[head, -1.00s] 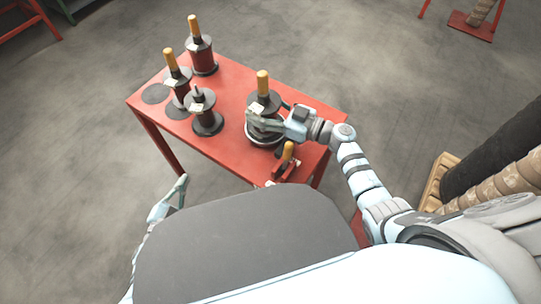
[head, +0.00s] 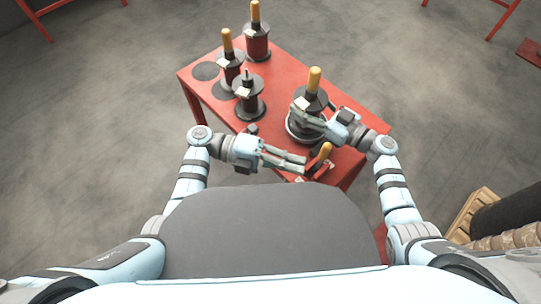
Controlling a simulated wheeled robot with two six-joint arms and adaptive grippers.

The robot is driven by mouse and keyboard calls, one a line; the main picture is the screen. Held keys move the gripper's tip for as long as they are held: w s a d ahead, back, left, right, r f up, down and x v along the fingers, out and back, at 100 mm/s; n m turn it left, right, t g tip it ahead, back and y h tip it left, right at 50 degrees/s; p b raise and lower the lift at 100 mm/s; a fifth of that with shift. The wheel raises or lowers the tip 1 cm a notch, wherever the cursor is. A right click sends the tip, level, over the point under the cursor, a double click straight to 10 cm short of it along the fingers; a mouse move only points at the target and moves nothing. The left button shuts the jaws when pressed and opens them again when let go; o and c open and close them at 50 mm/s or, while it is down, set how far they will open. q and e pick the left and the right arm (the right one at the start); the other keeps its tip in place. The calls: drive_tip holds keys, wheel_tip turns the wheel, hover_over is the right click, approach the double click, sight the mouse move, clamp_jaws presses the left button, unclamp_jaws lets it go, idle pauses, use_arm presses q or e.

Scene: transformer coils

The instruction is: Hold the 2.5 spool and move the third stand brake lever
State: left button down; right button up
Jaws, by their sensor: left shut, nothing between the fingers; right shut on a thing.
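A dark spool (head: 310,99) with a yellow handle on top stands upright at the right part of the red table, on a round stand (head: 293,133) with a pale rim. My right gripper (head: 308,117) is shut on this spool from the right; its label cannot be read. The brake lever (head: 322,153) has a yellow grip and sits at the table's near edge, in front of the spool. My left gripper (head: 303,165) is shut and empty, its fingertips close beside the lever's left side. Whether they touch it I cannot tell.
Other spools stand on the red table (head: 278,88): one at the back (head: 257,44), one at the left (head: 231,70) and one without a yellow handle (head: 249,103). A dark round pad (head: 206,71) is bare. A wooden pallet (head: 470,210) lies at the right.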

sight(324, 154)
use_arm(q)
drive_tip(key=shift+w+d+f, duration=0.15)
drive_tip(key=shift+w+d, duration=0.35)
drive_tip(key=shift+d, duration=0.35)
drive_tip(key=shift+w+d+f, duration=0.15)
drive_tip(key=shift+w+d, duration=0.3)
drive_tip(key=shift+d, duration=0.35)
drive_tip(key=shift+w+d+r, duration=0.3)
drive_tip(key=shift+w+d, duration=0.45)
drive_tip(key=shift+d, duration=0.1)
